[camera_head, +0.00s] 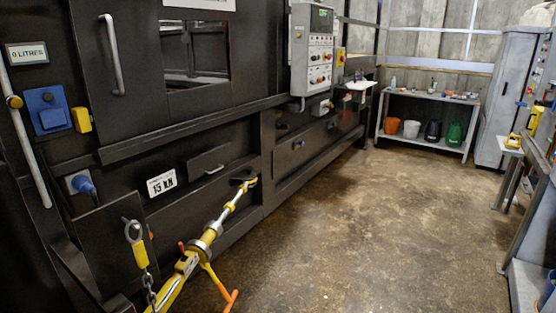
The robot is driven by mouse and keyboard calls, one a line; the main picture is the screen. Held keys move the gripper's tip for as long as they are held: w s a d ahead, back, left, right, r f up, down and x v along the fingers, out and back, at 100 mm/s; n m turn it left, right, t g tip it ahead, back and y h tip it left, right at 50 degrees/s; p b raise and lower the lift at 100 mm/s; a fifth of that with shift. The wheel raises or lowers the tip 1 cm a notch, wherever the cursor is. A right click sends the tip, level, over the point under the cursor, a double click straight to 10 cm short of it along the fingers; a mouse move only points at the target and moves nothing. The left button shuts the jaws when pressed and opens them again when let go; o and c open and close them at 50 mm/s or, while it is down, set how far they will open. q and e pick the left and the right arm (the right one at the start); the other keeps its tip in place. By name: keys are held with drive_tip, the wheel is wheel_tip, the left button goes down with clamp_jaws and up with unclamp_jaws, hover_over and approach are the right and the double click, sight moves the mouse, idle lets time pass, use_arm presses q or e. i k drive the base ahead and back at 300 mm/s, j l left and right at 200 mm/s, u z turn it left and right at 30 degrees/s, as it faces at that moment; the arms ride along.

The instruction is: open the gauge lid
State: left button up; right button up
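No part is clearly marked as the gauge lid, and I cannot tell which one it is. A blue square cover (49,111) is on the black compactor front at the left, below a plate reading "0 LITRES" (27,53). It looks closed. Lower down, a small black flap (207,162) is on the machine front, right of a white plate reading "15 kN" (161,183). Neither of my grippers is in view.
A yellow tensioning tool (186,264) with chain and orange handle reaches to the machine's lower front. A grey control box (313,50) juts out above. A shelf with buckets (428,125) stands at the back. The middle floor (350,220) is clear.

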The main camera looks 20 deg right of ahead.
sight(197, 166)
drive_tip(key=z, duration=0.25)
drive_tip(key=i+l+u, duration=0.2)
drive_tip(key=i, duration=0.3)
drive_tip(key=i+l+u, duration=0.2)
drive_tip(key=i+l, duration=0.2)
drive_tip(key=i, duration=0.05)
